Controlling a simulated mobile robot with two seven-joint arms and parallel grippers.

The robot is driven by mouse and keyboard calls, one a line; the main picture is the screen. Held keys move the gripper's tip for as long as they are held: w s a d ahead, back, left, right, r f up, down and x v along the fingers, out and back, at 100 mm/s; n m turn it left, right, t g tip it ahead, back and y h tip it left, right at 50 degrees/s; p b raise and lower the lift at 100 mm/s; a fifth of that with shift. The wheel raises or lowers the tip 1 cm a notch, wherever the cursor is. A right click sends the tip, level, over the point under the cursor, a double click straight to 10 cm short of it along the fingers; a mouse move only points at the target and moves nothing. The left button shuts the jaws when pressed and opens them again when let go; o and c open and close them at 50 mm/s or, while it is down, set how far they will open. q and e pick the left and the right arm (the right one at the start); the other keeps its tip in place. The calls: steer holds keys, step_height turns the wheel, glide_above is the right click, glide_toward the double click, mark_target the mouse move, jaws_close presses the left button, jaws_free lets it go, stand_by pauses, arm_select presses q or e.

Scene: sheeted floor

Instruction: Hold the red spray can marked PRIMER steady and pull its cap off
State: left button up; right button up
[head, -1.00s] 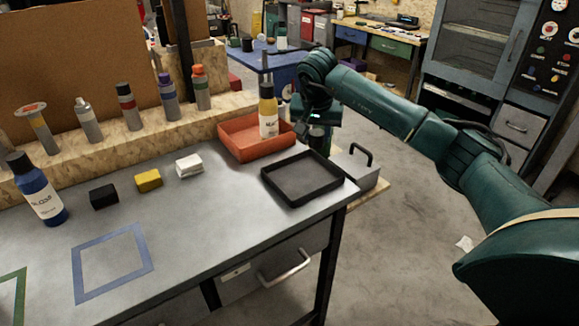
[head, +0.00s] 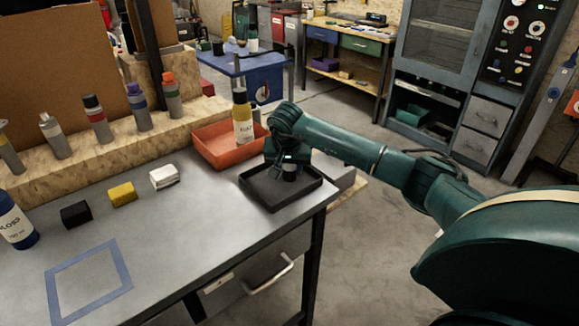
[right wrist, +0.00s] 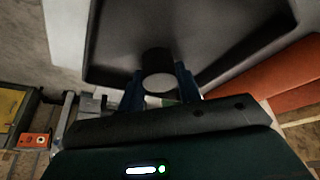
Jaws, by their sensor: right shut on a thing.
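My right gripper (head: 289,168) is over the black tray (head: 262,200) on the bench's right end. In the right wrist view the blue fingers of my right gripper (right wrist: 158,82) are shut on a small black cylinder (right wrist: 157,62), which looks like a cap. The tray (right wrist: 215,62) lies behind it. A grey can with a dark red band (head: 97,118) stands upright on the wooden ledge; its marking is too small to read. I see no can that I can read as PRIMER. My left gripper is out of view.
An orange-red tray (head: 222,157) holds a yellow bottle (head: 242,120) behind the black tray. Black (head: 76,214), yellow (head: 123,194) and white (head: 164,177) blocks lie on the bench. A blue bottle (head: 14,222) stands far left.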

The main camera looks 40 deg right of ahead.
steer(key=shift+f, duration=0.1)
steer(key=o, duration=1.1)
